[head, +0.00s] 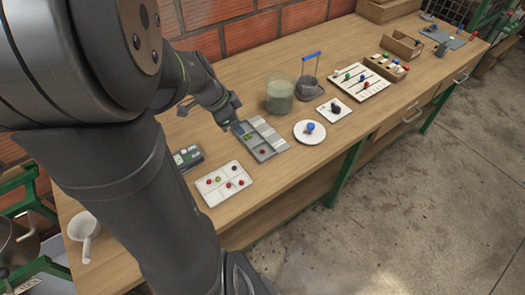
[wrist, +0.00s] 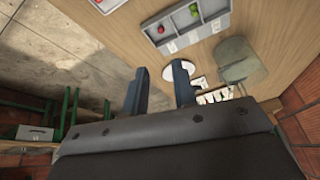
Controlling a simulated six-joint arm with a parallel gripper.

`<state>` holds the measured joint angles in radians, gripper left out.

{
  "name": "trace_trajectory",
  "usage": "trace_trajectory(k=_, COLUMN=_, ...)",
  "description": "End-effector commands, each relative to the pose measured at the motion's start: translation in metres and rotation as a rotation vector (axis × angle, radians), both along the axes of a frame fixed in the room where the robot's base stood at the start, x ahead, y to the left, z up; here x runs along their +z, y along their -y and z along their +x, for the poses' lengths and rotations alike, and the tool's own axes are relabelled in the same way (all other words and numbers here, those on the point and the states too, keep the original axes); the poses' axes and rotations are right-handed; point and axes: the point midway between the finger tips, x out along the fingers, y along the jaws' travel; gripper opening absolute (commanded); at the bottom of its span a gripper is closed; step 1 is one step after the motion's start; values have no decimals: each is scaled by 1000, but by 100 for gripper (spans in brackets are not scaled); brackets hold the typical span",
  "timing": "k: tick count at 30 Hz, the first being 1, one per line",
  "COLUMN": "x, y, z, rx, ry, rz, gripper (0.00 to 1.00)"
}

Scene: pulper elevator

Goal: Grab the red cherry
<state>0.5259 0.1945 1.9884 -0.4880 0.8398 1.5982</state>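Several small red cherries, one of them near the top edge (head: 234,168), lie on a white sectioned tray (head: 207,194) with a greenish one (head: 217,179). A grey compartment tray (head: 272,154) behind it holds another red cherry (head: 262,152) and green ones (head: 248,136).
A small grey device (head: 187,158) sits left of the white tray. A round plate (head: 309,139), a jar (head: 280,98), a blue-handled holder (head: 309,84) and a white rack (head: 372,91) stand farther right. The brick wall (head: 250,32) runs behind the bench.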

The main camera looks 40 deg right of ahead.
Motion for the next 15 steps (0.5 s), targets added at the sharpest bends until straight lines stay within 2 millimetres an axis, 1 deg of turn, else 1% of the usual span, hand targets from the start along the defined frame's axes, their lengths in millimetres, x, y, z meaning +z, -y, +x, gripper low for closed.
trace_trajectory(k=2, x=-8, y=3, z=-1, rx=-7, ry=-1, rz=0, gripper=25)
trace_trajectory(k=15, x=-78, y=33, z=-4, rx=-6, ry=-4, rz=3, gripper=25)
